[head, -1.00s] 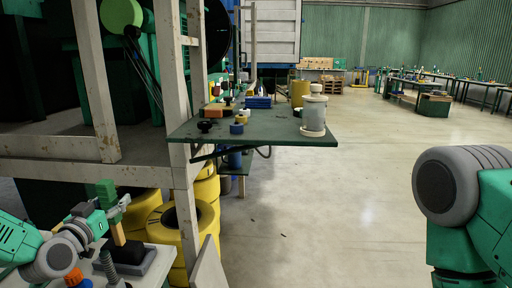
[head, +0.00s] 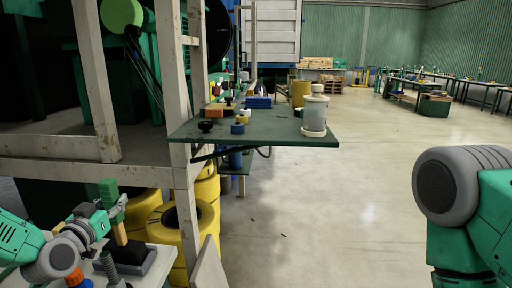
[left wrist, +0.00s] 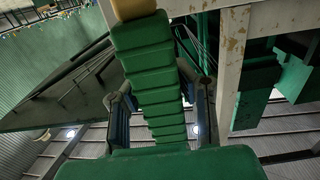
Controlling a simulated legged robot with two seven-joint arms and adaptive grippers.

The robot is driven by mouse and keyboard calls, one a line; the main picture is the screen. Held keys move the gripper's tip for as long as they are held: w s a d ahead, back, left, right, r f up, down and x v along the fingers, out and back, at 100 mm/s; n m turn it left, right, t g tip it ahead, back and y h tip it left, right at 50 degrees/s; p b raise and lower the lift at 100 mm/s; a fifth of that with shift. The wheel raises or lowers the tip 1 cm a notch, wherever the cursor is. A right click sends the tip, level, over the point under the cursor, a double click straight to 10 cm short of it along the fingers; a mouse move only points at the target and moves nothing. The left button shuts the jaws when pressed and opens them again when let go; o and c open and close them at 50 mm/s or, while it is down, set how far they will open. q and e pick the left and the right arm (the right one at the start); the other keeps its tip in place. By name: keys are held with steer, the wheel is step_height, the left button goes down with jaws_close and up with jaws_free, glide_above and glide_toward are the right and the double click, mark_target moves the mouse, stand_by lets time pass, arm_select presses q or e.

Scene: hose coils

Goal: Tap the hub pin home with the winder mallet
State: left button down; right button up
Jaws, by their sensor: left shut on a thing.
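My left gripper (head: 107,218) is at the lower left in the head view, shut on the green ribbed grip of the mallet (head: 108,190). The mallet stands roughly upright with its tan shaft (head: 119,233) pointing down to a dark block (head: 137,256) on a light bench. I cannot tell whether that block is the mallet's head or a holder. In the left wrist view the green grip (left wrist: 152,80) runs between the dark fingers (left wrist: 160,120). I cannot make out the hub pin. My right gripper is out of view; only part of my right arm shows.
A grey ribbed post (head: 110,266) and an orange-and-blue item (head: 76,277) stand close to the gripper. A green shelf (head: 270,136) holds a pale canister (head: 314,115) and small parts. Beige frame posts (head: 93,80) and yellow coils (head: 160,235) are nearby. The floor at centre is clear.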

mark_target(109, 179)
arm_select(q)
steer(key=shift+r+p, duration=0.35)
steer(key=shift+r, duration=0.4)
steer(key=shift+r+p, duration=2.5)
steer(key=shift+r, duration=0.95)
